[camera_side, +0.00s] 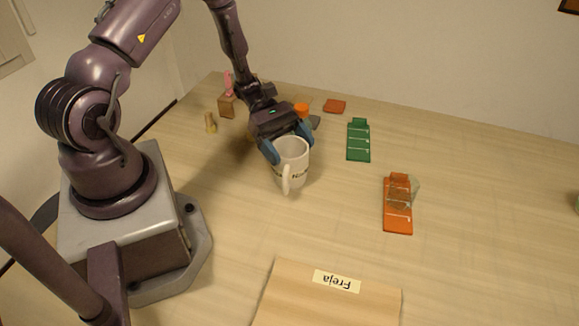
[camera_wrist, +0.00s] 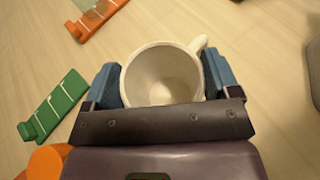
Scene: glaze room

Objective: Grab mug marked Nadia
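A white mug (camera_side: 292,160) with a dark name on its side is between the fingers of my gripper (camera_side: 287,141). The name seems to begin with "N"; the rest is hard to read, partly behind the handle. The handle faces the side camera. In the wrist view the mug (camera_wrist: 162,75) looks empty, with its handle at upper right. The blue fingers of my gripper (camera_wrist: 163,82) lie against opposite sides of its wall, with no clear gap. The mug is upright; I cannot tell whether its base touches the table.
A brown board (camera_side: 290,300) labelled Freja lies in front. A green strip (camera_side: 358,141) and an orange strip (camera_side: 397,215), with a greyish see-through object on it, lie right of the mug. Small items, including an orange-topped jar (camera_side: 301,108), stand behind. The table's right side is mostly clear.

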